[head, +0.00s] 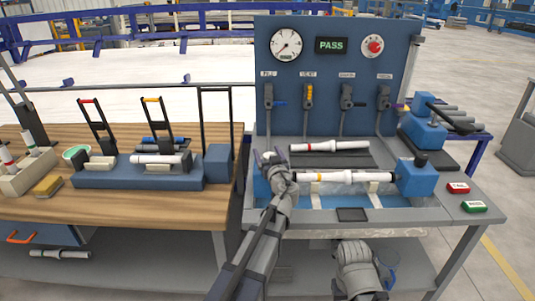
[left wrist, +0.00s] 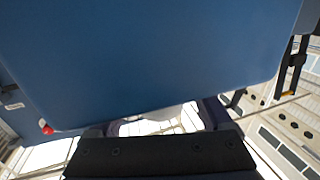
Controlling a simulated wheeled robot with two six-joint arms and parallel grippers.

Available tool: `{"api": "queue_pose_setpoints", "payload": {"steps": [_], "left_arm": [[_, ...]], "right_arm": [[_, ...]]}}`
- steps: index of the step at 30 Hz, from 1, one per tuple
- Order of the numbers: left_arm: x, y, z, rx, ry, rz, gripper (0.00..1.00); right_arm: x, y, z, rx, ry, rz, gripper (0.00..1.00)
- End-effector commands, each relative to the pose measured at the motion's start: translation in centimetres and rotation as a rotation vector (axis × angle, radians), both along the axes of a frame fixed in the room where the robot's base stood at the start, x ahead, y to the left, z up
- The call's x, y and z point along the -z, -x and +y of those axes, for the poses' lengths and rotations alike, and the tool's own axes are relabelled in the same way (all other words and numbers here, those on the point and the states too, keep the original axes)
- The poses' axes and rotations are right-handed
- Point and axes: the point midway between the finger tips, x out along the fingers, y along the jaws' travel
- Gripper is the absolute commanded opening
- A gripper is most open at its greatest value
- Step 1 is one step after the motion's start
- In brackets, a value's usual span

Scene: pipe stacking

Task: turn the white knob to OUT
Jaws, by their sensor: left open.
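I cannot make out a white knob or an OUT marking in either view. My left gripper (head: 268,158) is open at the left end of the test bench, in front of the left blue end block (head: 260,184), and hides part of it. In the left wrist view, a large blue surface (left wrist: 160,60) fills most of the picture, close by. My right arm shows low in the head view; its jaws are not clear.
A blue panel (head: 335,120) stands behind, with a gauge (head: 286,45), a PASS display (head: 331,46), a red button (head: 373,46) and several valves. A second white pipe (head: 330,146) lies behind the first. A wooden table (head: 110,208) adjoins left.

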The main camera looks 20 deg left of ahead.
Motion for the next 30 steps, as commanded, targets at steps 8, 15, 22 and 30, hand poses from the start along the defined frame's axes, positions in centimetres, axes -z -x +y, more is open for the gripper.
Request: {"api": "queue_pose_setpoints", "payload": {"steps": [8, 15, 22, 30], "left_arm": [[0.00, 0.04, -0.04, 0.000, 0.000, 0.000, 0.58], [0.00, 0.04, -0.04, 0.000, 0.000, 0.000, 0.31], [0.00, 0.04, -0.04, 0.000, 0.000, 0.000, 0.05], [0.00, 0.00, -0.06, -0.014, 0.000, 0.000, 0.00]], "right_arm": [[0.00, 0.00, 0.00, 0.000, 0.000, 0.000, 0.49], [0.00, 0.00, 0.00, 0.000, 0.000, 0.000, 0.49], [0.00, 0.00, 0.00, 0.000, 0.000, 0.000, 0.49], [0.00, 0.00, 0.00, 0.000, 0.000, 0.000, 0.49]]}}
